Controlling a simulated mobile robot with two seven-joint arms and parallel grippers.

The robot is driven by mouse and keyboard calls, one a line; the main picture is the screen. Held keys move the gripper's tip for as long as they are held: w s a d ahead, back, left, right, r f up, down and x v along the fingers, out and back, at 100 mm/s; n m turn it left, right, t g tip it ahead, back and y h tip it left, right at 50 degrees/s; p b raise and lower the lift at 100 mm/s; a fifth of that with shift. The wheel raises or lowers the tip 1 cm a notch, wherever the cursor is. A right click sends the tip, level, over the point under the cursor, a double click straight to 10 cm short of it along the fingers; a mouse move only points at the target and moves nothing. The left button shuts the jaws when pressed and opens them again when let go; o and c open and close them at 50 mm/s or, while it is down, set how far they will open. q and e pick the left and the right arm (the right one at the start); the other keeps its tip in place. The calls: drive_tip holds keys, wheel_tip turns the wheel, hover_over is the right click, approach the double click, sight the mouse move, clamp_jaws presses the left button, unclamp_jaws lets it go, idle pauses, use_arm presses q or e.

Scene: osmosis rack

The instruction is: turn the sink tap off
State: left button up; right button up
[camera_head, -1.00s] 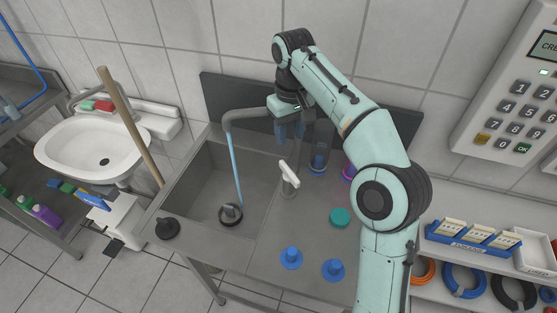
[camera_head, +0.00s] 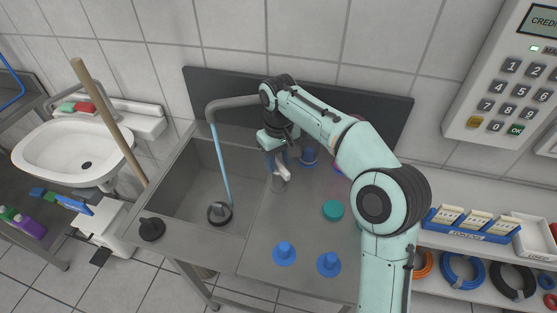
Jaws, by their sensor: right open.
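The sink tap's grey spout (camera_head: 232,104) arches over the metal basin (camera_head: 178,183) in the head view. A blue stream of water (camera_head: 221,165) runs from it down to a dark plug (camera_head: 219,212) in the basin. A pale upright lever with a light top (camera_head: 281,174) stands on the counter right of the basin. My right gripper (camera_head: 275,158) points down just above and around the top of this lever, open. Its fingers partly hide the lever, and I cannot tell whether they touch it. The tap's base is hidden behind my right arm. My left gripper is not in view.
A wooden stick (camera_head: 110,120) leans left of the basin. A keypad panel (camera_head: 512,85) is at right.

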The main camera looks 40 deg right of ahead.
clamp_jaws()
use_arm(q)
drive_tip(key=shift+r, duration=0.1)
use_arm(e)
drive_tip(key=n+p, duration=0.2)
drive_tip(key=n, duration=0.1)
drive_tip(key=shift+r+n+p, duration=0.15)
drive_tip(key=shift+n+p, duration=0.25)
drive_tip(key=n+p, duration=0.1)
drive_tip(key=n, duration=0.1)
drive_tip(key=shift+n, duration=0.4)
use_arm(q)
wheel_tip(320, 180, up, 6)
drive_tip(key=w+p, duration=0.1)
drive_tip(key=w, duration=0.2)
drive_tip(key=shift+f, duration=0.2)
use_arm(e)
drive_tip(key=shift+n, duration=0.9)
